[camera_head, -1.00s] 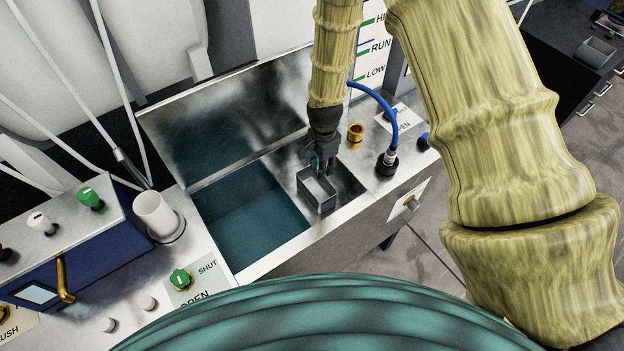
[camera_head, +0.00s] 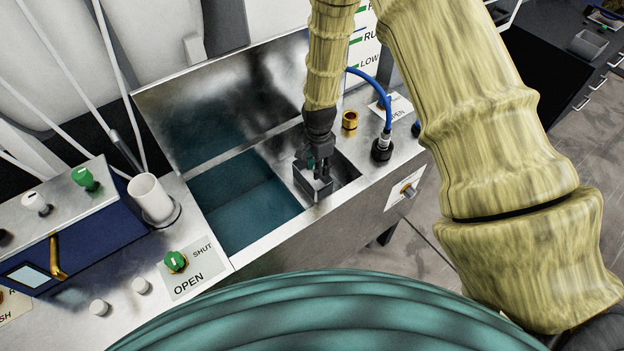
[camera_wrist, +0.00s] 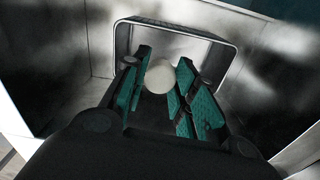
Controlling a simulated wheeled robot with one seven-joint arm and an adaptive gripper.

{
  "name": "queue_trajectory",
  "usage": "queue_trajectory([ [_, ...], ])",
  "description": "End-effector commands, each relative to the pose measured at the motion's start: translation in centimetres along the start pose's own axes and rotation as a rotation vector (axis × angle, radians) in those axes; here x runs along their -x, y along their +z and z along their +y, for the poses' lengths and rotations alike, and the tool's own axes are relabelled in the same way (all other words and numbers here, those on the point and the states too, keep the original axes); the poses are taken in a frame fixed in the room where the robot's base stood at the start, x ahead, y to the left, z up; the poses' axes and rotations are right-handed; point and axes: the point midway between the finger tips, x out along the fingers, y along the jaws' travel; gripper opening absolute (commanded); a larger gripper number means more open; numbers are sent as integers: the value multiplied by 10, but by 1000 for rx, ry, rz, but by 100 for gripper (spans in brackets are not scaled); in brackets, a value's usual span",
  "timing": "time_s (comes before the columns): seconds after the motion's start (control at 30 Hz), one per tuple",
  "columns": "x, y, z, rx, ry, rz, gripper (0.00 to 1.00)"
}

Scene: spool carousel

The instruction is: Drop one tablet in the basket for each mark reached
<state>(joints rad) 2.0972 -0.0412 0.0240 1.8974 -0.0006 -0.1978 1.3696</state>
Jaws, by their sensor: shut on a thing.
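My gripper (camera_head: 315,170) points down over the small grey open basket (camera_head: 323,193) in the steel trough. In the wrist view, my gripper (camera_wrist: 162,88) has its teal-padded fingers on either side of a pale round tablet (camera_wrist: 161,76) and is shut on it. The basket (camera_wrist: 222,62) lies beyond the fingers, with its far rim showing and its near part hidden. The gauge panel (camera_head: 375,50) with green marks by RUN and LOW stands behind my arm and is partly cut off. Two small white round pieces (camera_head: 141,286) lie on the bench at left.
A tank of teal liquid (camera_head: 245,205) lies left of the basket. A white cup (camera_head: 151,198), a green knob (camera_head: 175,261) by SHUT and OPEN, and a blue console (camera_head: 95,245) stand farther left. A blue hose (camera_head: 385,105) and brass fitting (camera_head: 349,120) are at right.

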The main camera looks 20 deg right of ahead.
Motion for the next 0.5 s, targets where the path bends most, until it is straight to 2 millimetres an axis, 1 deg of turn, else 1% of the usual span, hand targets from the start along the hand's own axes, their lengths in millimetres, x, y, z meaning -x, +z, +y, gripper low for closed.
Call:
queue_trajectory([
  [0.03,-1,0,-1,0,0,0,12],
  [0.07,-1,0,-1,0,0,0,30],
  [0.1,-1,0,-2,0,1,0,37],
  [0.2,-1,0,-2,0,1,0,53],
  [0.5,-1,0,-2,0,1,0,53],
])
